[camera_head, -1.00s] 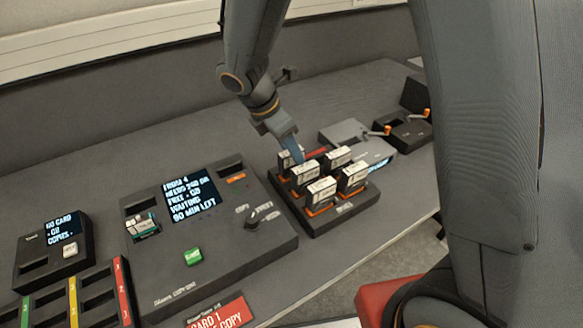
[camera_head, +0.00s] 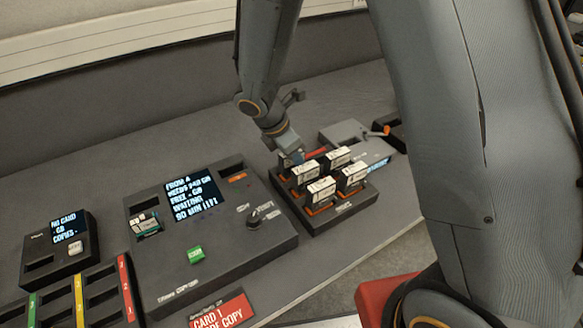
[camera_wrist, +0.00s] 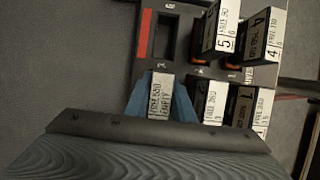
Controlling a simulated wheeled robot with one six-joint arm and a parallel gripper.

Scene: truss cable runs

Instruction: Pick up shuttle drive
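Several upright shuttle drives with white labelled tops stand in a dark dock (camera_head: 345,212). In the wrist view one drive (camera_wrist: 160,97) with a white label lies between the blue fingers of my gripper (camera_wrist: 162,90), one finger on each side. The fingers reach down past its top; I cannot tell whether both touch it. In the head view my gripper (camera_head: 290,160) is low over the dock's back-left corner and hides most of that drive. Other drives (camera_head: 320,190), (camera_head: 337,160) and (camera_head: 353,176) stay in their slots.
A copier console (camera_head: 275,240) with a lit screen, green button and knob stands left of the dock. A small display box (camera_head: 85,260) and coloured slot rack (camera_head: 100,290) are farther left. Grey equipment (camera_head: 345,133) stands behind the dock. Neighbouring drives (camera_wrist: 210,98) are close beside my right finger.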

